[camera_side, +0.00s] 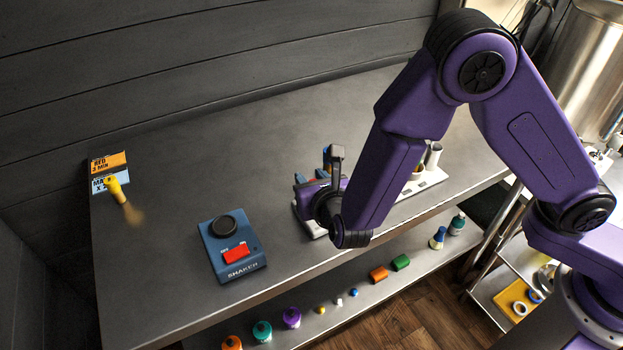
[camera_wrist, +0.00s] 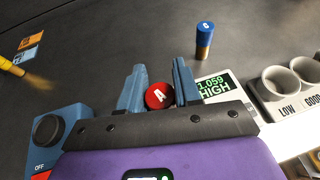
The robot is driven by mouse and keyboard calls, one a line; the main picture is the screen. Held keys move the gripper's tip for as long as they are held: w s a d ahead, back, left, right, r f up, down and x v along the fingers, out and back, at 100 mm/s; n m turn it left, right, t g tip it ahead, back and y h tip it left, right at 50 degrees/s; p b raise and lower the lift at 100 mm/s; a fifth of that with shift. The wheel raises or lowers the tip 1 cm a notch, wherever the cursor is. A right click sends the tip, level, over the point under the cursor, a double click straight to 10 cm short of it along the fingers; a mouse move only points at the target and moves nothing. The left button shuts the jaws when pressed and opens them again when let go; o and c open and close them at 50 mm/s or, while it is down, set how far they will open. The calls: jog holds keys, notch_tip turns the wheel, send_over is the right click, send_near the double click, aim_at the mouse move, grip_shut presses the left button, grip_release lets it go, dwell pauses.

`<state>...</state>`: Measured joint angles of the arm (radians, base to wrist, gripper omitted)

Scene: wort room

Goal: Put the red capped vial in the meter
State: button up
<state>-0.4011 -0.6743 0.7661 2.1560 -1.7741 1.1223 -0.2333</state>
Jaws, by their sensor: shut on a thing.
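The red capped vial (camera_wrist: 158,96), with a letter A on its cap, is between the two blue fingers of my gripper (camera_wrist: 159,88) in the wrist view. The fingers are shut on it. Its body below the cap is hidden. The meter's display (camera_wrist: 213,87) reads 1.059 HIGH, just right of the right finger. The rest of the meter is mostly hidden by my gripper, so I cannot see directly whether the vial sits in it. In the side view my gripper (camera_side: 326,180) is low at the white station, and the vial cannot be made out.
A blue capped vial (camera_wrist: 205,40) stands behind the display. Cups marked LOW (camera_wrist: 280,84) and GOOD (camera_wrist: 308,70) are at right. The blue shaker (camera_side: 231,249) stands left of my gripper. A yellow object (camera_side: 116,190) with a brown smear is near two cards (camera_side: 109,162). The bench between is clear.

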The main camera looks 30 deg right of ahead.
jog(key=shift+f, duration=0.35)
jog(key=o, duration=1)
jog(key=shift+o, duration=0.2)
jog(key=shift+r, duration=0.4)
jog(key=v, duration=1.2)
